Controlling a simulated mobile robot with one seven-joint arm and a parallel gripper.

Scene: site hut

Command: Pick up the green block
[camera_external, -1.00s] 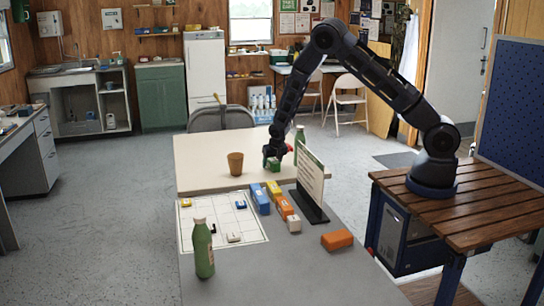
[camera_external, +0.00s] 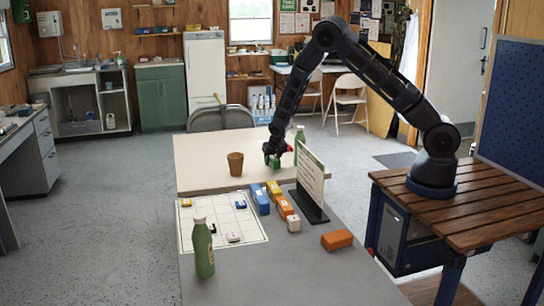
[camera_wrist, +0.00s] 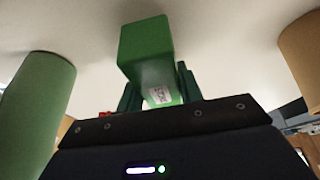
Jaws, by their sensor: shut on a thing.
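The green block (camera_external: 275,164) is at the far, pale end of the table in the external view. My gripper (camera_external: 272,158) is shut on it, with the arm reaching down from above. In the wrist view the green block (camera_wrist: 150,58) sits between the two dark fingers (camera_wrist: 158,95) and sticks out past their tips. A small white label shows on its face. I cannot tell for sure whether its underside is clear of the table.
A brown cup (camera_external: 235,164) stands left of my gripper, and a green bottle (camera_external: 299,138) stands behind right. A sign on a dark stand (camera_external: 311,180) rises close to the right. Blue, yellow and orange blocks (camera_external: 261,200) lie nearer, beside a white grid sheet (camera_external: 190,231).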

